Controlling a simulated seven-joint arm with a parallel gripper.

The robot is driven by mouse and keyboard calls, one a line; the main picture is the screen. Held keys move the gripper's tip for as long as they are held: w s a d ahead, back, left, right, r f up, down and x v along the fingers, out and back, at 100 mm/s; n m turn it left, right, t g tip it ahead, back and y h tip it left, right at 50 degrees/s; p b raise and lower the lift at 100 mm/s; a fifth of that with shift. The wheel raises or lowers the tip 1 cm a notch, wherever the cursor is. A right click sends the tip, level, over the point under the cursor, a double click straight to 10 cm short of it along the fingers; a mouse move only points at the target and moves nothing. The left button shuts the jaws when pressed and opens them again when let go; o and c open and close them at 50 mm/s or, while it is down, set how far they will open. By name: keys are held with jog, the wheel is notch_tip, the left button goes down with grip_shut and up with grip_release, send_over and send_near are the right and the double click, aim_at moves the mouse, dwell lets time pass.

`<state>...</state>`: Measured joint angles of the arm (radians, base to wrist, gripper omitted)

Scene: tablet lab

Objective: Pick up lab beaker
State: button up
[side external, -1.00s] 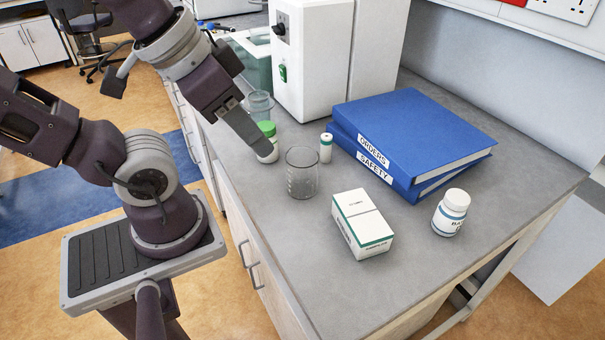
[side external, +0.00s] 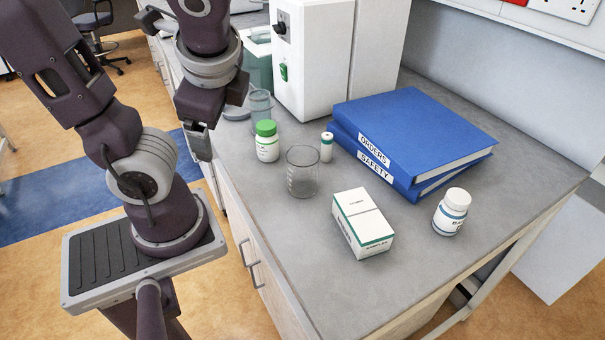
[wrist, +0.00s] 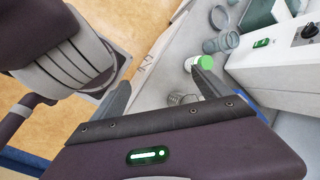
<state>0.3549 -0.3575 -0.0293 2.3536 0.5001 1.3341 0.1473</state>
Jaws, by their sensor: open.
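The lab beaker (side external: 302,173), clear glass with markings, stands upright and looks empty on the grey counter in the side view. In the wrist view a small part of the beaker (wrist: 183,99) shows between my fingers, and the rest is hidden behind the gripper body. My gripper (side external: 201,145) is to the left of the beaker, apart from it, over the counter's left edge, pointing down. In the wrist view my gripper (wrist: 163,82) has its two fingers wide apart with nothing held.
A green-capped bottle (side external: 267,142) and a small vial (side external: 326,147) stand close behind the beaker. A white box (side external: 362,223) is in front right, with a white bottle (side external: 451,212) beyond. Blue binders (side external: 415,135) and a white machine (side external: 310,60) fill the back.

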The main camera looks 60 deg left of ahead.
jog(key=w+d+r+m+t+y, duration=0.1)
jog(key=w+r+m+t+y, duration=0.35)
jog(key=m, duration=0.45)
jog(key=w+r+m+t+y, duration=0.2)
jog(key=w+m+t+y, duration=0.1)
jog(key=w+m+t, duration=0.4)
notch_tip(320, 180, down, 2)
jog(key=w+d+m, duration=0.1)
jog(key=w+m, duration=0.1)
send_near(306, 156)
jog(key=shift+g+x, duration=0.25)
jog(key=shift+x, duration=0.85)
jog(key=shift+w+f, duration=0.15)
jog(key=shift+w, duration=0.15)
jog(key=x, duration=0.6)
jog(key=shift+w+a+r, duration=0.1)
jog(key=shift+a+r, duration=0.15)
jog(key=shift+a, duration=0.15)
jog(key=c, duration=1.5)
